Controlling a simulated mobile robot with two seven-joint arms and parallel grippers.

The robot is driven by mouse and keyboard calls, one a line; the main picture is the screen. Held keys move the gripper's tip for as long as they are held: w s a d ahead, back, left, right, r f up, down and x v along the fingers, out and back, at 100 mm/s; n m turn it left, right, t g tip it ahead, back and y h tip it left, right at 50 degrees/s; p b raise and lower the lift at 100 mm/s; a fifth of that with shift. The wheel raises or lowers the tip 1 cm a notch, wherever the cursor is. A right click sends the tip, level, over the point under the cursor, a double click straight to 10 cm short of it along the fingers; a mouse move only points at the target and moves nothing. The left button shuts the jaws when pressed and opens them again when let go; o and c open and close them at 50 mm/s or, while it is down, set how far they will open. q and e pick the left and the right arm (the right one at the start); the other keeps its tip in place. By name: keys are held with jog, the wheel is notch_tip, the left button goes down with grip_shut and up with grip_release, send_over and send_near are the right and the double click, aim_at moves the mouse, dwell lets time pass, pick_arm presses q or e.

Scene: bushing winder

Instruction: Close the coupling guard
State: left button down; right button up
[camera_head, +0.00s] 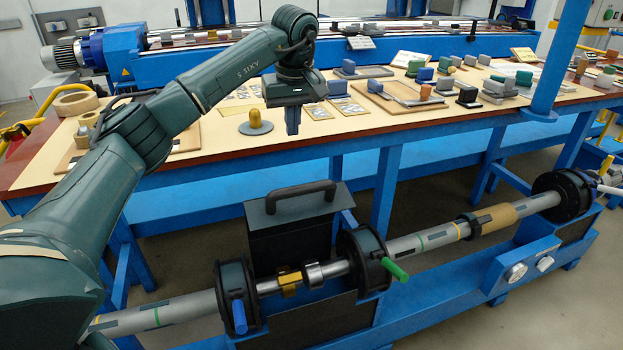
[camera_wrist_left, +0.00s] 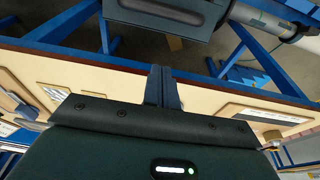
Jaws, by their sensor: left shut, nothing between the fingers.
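The coupling guard (camera_head: 290,240) is a dark grey box-like cover with a black handle (camera_head: 300,190) on its top edge. It stands upright behind the shaft, raised, and the shaft coupling (camera_head: 300,278) in front of it is uncovered. My left gripper (camera_head: 292,122) is shut and empty, fingers pointing down, above and behind the handle and apart from it. In the left wrist view the shut fingers (camera_wrist_left: 162,86) point toward a dark panel (camera_wrist_left: 165,14) at the top, which looks like the guard. My right gripper is not in view.
The silver shaft (camera_head: 420,240) runs through black clamps with a blue lever (camera_head: 239,316) and a green lever (camera_head: 395,270). Behind is a long workbench (camera_head: 350,120) with many small blocks and trays. A blue post (camera_head: 556,60) stands at the right.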

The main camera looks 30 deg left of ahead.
pick_arm(q)
jog(key=x, duration=0.3)
jog(key=s+d+x, duration=0.1)
jog(key=x, duration=0.7)
jog(key=shift+s+d+f+b, duration=0.15)
jog(key=shift+d+f+b, duration=0.1)
jog(key=shift+b, duration=0.15)
jog(key=shift+s+d+f, duration=0.25)
jog(key=shift+s+d, duration=0.05)
jog(key=shift+d, duration=0.05)
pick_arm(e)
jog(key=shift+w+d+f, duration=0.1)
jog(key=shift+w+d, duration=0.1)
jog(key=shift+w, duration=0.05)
pick_arm(q)
jog(key=shift+f, duration=0.1)
